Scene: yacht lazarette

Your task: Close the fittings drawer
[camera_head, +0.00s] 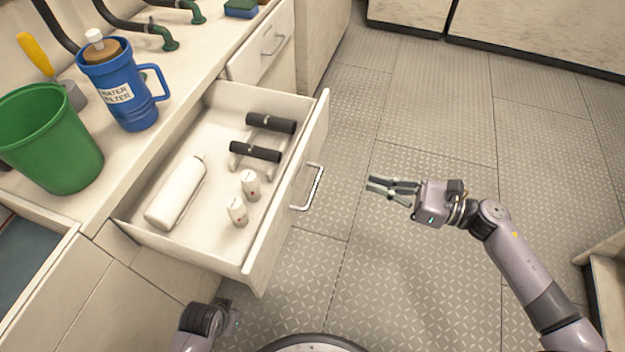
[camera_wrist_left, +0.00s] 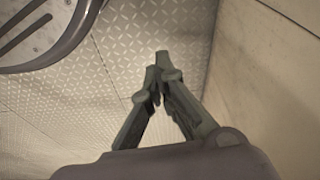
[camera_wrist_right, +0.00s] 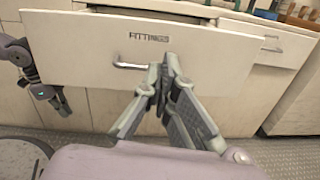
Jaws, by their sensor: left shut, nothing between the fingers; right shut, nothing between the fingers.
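The fittings drawer (camera_head: 262,222) stands pulled out from the counter in the head view. A white bottle, two black-gripped items and two small white bottles lie inside it. Its front, lettered "FITTI…", faces my right wrist view (camera_wrist_right: 205,52), with a metal bar handle (camera_head: 309,187). My right gripper (camera_head: 370,185) is shut and empty, in front of the drawer and apart from the handle in the head view. In the right wrist view its fingertips overlap the handle's right end. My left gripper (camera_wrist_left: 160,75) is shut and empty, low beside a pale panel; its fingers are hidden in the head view.
A blue jug (camera_head: 125,85) labelled water filter and a green bucket (camera_head: 48,135) stand on the counter. Another drawer (camera_head: 262,45) beyond is shut. Another open compartment (camera_head: 30,262) shows at lower left. The patterned floor (camera_head: 430,110) to the right is clear.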

